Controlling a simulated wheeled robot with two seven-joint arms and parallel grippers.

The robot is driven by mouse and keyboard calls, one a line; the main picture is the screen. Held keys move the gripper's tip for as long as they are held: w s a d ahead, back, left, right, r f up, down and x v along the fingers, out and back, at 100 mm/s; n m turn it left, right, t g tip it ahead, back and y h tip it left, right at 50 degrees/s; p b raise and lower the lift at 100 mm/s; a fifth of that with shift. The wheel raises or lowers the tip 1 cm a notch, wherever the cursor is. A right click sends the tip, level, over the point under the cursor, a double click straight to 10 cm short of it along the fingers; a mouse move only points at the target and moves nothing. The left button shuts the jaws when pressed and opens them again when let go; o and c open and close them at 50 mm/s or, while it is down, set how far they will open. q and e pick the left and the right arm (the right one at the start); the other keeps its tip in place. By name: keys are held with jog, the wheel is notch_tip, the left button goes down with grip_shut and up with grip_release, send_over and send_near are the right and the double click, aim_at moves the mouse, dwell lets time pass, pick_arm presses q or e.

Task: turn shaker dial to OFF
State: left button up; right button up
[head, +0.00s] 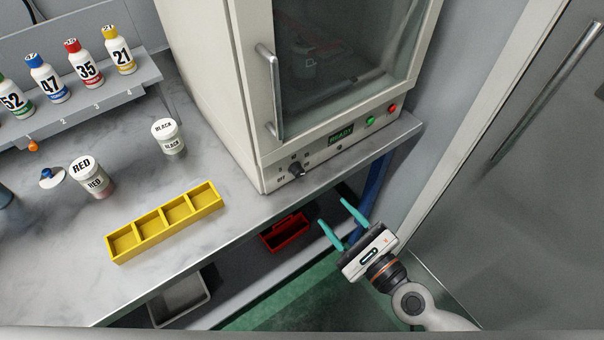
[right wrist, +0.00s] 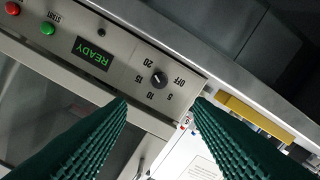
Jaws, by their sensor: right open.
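The shaker is a cream cabinet (head: 251,120) with a glass door, standing on the counter. Its black dial (head: 296,170) sits low on the front panel, left of the green READY display (head: 341,135). In the right wrist view the dial (right wrist: 159,79) is ringed by the marks OFF, 5, 10, 15 and 20; I cannot tell surely which mark it points to. My right gripper (head: 334,211) is open and empty, in front of and below the panel, apart from the dial. In the right wrist view the dial lies beyond the gap between its teal fingers. My left gripper is not in view.
A door handle (head: 270,95) stands out above the dial. Green (head: 370,121) and red (head: 392,108) buttons sit at the panel's right. A yellow tray (head: 136,247), RED and BLACK jars and numbered bottles are at the left. A red bin (head: 287,234) is below the counter.

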aim_at(300, 174)
jog(key=p+x, duration=0.3)
jog(key=x, duration=0.7)
jog(key=shift+w+a+r, duration=0.15)
jog(key=shift+w+a, duration=0.05)
jog(key=shift+w, duration=0.1)
jog(key=shift+w+a, duration=0.35)
jog(key=shift+w, duration=0.1)
jog(key=c, duration=1)
